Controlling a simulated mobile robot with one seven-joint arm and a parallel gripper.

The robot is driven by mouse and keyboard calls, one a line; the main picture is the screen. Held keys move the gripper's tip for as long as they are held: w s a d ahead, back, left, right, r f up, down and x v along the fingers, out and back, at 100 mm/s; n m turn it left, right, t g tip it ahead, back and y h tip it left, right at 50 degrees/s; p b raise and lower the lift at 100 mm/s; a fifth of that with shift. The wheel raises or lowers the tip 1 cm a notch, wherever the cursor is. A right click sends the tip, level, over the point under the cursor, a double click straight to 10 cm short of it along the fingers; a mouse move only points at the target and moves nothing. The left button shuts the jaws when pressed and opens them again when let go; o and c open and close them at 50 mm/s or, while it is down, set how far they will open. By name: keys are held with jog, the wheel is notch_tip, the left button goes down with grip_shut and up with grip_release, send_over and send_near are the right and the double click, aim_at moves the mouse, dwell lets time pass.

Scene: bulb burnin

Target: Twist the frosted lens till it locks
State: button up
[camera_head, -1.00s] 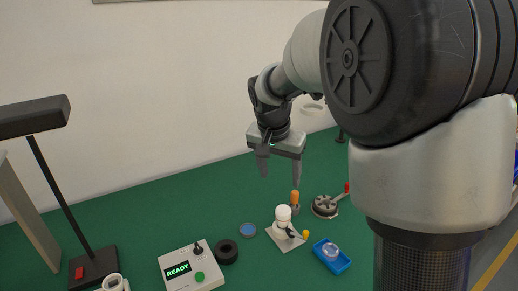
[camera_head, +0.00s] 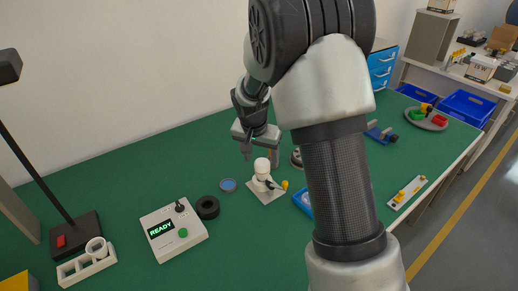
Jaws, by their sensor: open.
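A white rounded cap, which looks like the frosted lens (camera_head: 262,166), sits on top of a small white fixture on a pale square base plate (camera_head: 265,196). A small yellow knob (camera_head: 285,185) shows at the fixture's right side. My gripper (camera_head: 259,158) points down with its two fingers apart, one to each side of the cap in the picture. No contact with the cap can be made out, and the depth between them is hard to judge. The lens's seat and any locking marks are too small to see.
A blue disc (camera_head: 228,185), a black ring (camera_head: 207,207) and a control box (camera_head: 174,229) reading READY stand left of the fixture. A blue tray (camera_head: 302,201) is partly hidden behind my arm. A dark lamp (camera_head: 75,238) stands far left. The green mat (camera_head: 250,255) in front is clear.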

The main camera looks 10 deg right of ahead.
jog(key=shift+x, duration=1)
jog(key=c, duration=1.1)
jog(key=shift+a+f+m+b, duration=0.1)
jog(key=shift+m+b, duration=0.3)
jog(key=shift+b, duration=0.1)
jog(key=shift+m+h, duration=0.3)
jog(key=shift+m, duration=0.8)
